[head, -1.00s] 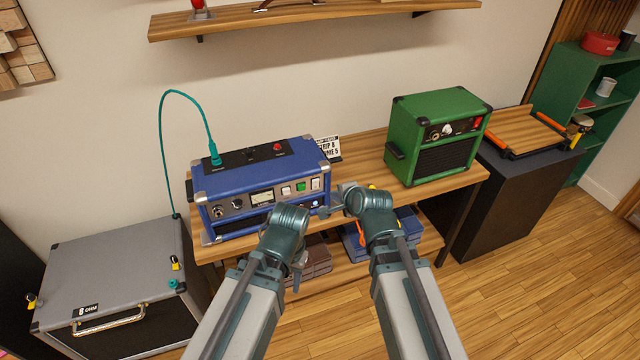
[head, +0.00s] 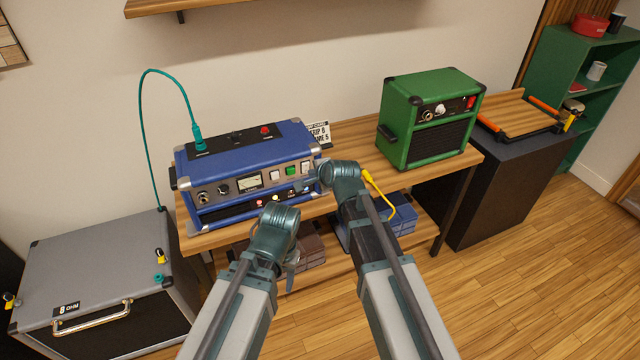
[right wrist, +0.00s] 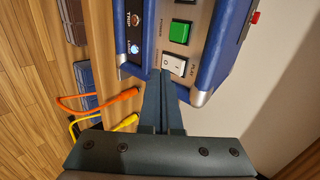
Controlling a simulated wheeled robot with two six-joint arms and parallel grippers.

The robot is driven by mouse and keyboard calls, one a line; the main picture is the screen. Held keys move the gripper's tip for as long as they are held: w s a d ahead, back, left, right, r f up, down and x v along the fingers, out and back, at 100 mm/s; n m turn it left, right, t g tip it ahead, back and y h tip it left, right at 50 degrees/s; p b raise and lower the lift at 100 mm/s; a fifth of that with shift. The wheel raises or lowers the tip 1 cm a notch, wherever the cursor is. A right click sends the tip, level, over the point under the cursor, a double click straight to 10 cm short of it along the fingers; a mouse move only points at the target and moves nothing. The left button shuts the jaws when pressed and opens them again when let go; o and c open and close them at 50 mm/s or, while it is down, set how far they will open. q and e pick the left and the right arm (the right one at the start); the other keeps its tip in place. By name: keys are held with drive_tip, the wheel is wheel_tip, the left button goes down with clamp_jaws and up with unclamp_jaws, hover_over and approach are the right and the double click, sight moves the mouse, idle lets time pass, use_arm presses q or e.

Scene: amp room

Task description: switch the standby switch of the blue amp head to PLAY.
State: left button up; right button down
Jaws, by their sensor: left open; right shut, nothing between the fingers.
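The blue amp head (head: 232,158) stands on the wooden bench, its front panel toward me. The white standby rocker switch (head: 305,166) is at the panel's right end, right of a green switch (head: 291,170). In the right wrist view the white switch (right wrist: 174,65) sits beside a PLAY label. My right gripper (head: 311,184) is shut and empty, its fingertips (right wrist: 161,76) close to the switch's edge; I cannot tell whether they touch. My left gripper (head: 292,266) is open, low in front of the bench, partly hidden by its own wrist.
A green amp (head: 408,130) stands to the right on the bench (head: 350,141). A teal cable (head: 146,105) rises from the blue amp's top. A grey cabinet (head: 95,262) stands at left. Orange (right wrist: 96,101) and yellow (right wrist: 112,123) cables lie near my right fingers. A card stands behind the amp.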

sight(306, 164)
drive_tip(key=shift+w+a+r, duration=0.2)
drive_tip(key=shift+w, duration=0.4)
drive_tip(key=shift+w+a+r, duration=0.15)
drive_tip(key=shift+w+a, duration=0.05)
drive_tip(key=shift+w, duration=0.4)
drive_tip(key=shift+w+a+r+p, duration=0.25)
drive_tip(key=shift+w+p, duration=0.1)
drive_tip(key=shift+w, duration=0.15)
drive_tip(key=shift+f, duration=0.1)
drive_tip(key=shift+s, duration=0.1)
drive_tip(key=shift+d, duration=0.1)
drive_tip(key=shift+r+p, duration=0.8)
drive_tip(key=shift+r, duration=0.05)
